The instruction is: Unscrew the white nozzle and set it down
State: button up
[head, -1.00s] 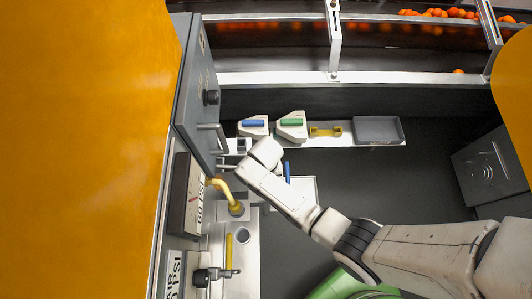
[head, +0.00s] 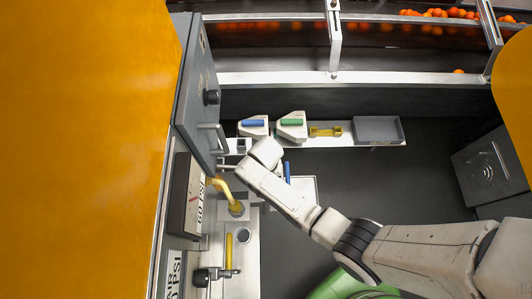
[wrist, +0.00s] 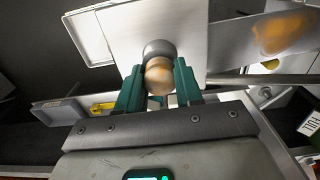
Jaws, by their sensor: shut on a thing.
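In the wrist view, the two green fingers of my gripper (wrist: 158,88) are closed around a small rounded piece, which I take to be the nozzle (wrist: 158,70). It looks pale tan, with a grey round collar just beyond it against a pale flat panel (wrist: 190,30). I cannot tell whether the nozzle is still threaded into the collar. In the head view, my arm's white wrist hides the fingers and the nozzle, beside the grey cabinet's handles.
A grey cabinet (head: 195,80) with bar handles stands left of my wrist. A bent yellow pipe (head: 228,194) rises below it. The back shelf holds blue-topped (head: 253,126) and green-topped (head: 292,125) holders, a yellow piece (head: 325,131) and a grey tray (head: 378,130).

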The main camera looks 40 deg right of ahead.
jog(key=shift+n, duration=0.8)
jog(key=shift+n, duration=0.8)
jog(key=shift+n, duration=0.9)
jog(key=shift+n, duration=0.5)
jog(key=shift+r, duration=2.25)
